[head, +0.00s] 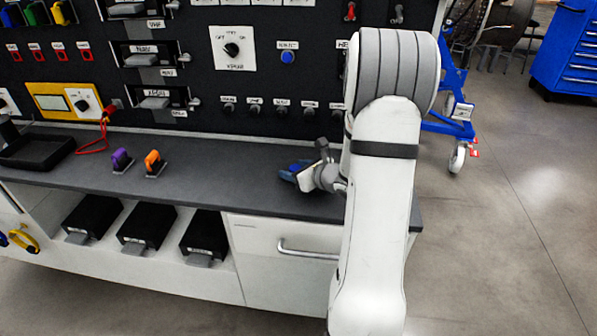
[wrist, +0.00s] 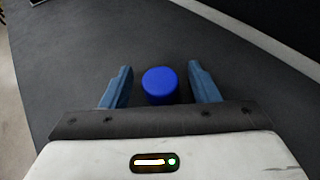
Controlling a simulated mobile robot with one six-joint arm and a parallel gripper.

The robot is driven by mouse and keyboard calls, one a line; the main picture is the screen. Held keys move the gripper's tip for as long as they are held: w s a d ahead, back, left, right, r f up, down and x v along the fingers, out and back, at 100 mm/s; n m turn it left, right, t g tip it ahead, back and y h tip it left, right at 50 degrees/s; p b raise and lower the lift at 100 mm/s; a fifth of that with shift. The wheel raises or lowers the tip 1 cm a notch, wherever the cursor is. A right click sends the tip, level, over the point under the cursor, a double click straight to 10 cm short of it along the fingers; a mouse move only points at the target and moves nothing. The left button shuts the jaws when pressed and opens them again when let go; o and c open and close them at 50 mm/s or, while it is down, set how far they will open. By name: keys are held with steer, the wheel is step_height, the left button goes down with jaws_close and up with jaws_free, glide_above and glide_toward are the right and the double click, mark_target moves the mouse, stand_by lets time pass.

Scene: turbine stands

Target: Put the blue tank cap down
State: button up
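The blue tank cap (wrist: 161,84) shows in the wrist view as a round blue piece between the two blue fingers of my gripper (wrist: 160,70). A narrow dark gap shows on each side of it, so the fingers are open around it and apart from it. It appears to stand on the dark grey counter (wrist: 80,50). In the head view my gripper (head: 291,174) is low over the right part of the counter (head: 235,180). There the cap is hard to tell from the blue fingers.
A purple piece (head: 122,160) and an orange piece (head: 154,162) stand on the counter to the left, with a black tray (head: 38,150) beyond them. A black control panel (head: 200,70) rises behind. The counter between the orange piece and my gripper is clear.

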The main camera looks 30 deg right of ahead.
steer(key=c, duration=1)
steer(key=shift+c, duration=0.2)
